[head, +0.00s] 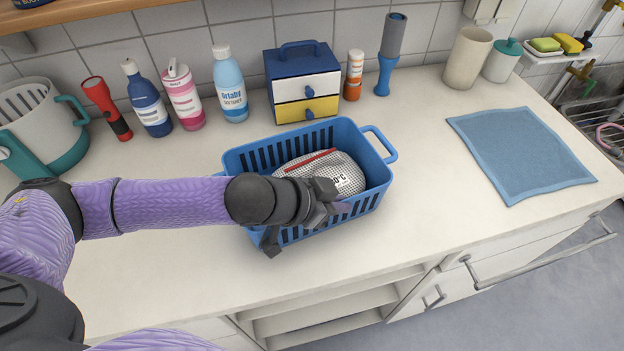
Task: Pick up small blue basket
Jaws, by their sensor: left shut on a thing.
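The small blue basket (372,198) stands on the white counter in the middle of the head view. It has slotted walls and a loop handle at its right end. A grey-white mesh item with a red strip (342,174) lies inside it. My left gripper (300,228) is at the basket's near wall and is shut on it, with one dark finger outside the wall. My arm and gripper hide part of the near wall and the left end. Whether the basket's bottom touches the counter is hard to tell. My right gripper is not in view.
Several bottles, a red flashlight (106,108) and a small drawer box (302,84) stand along the back wall. A white and teal basket (40,120) is at left. A blue cloth (522,150) lies at right. The counter (425,215) between basket and cloth is clear.

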